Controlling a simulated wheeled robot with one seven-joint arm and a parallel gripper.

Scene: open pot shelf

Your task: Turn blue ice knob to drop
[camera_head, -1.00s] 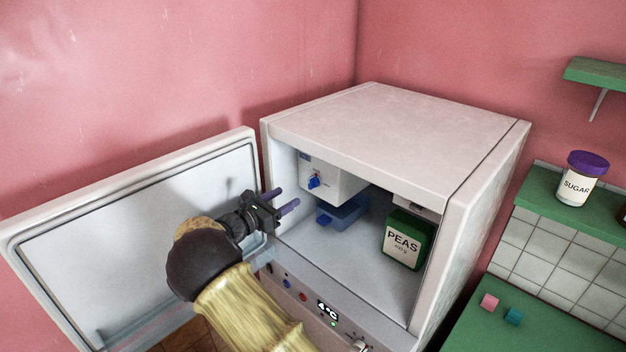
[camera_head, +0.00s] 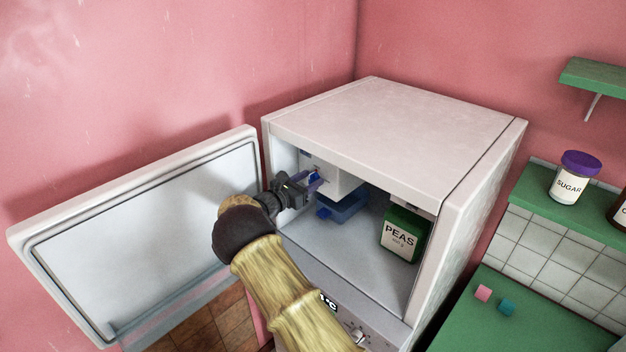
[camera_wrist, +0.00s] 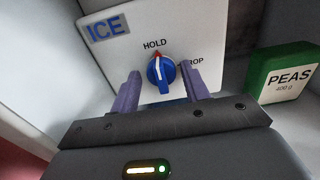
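The blue ice knob (camera_wrist: 160,73) sits on the white ice unit (camera_wrist: 120,62), with its red-tipped pointer at HOLD. The DROP label (camera_wrist: 194,62) is to its right, partly covered by a finger. In the head view the knob (camera_head: 314,174) is mostly hidden by my gripper (camera_head: 314,182). In the wrist view my gripper (camera_wrist: 162,84) is open, with one purple finger on each side of the knob. I cannot tell whether either finger touches it. A blue tray (camera_head: 346,208) is below the ice unit.
A green PEAS box (camera_head: 404,234) stands at the right inside the freezer (camera_head: 395,120). The freezer door (camera_head: 150,240) hangs open at the left.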

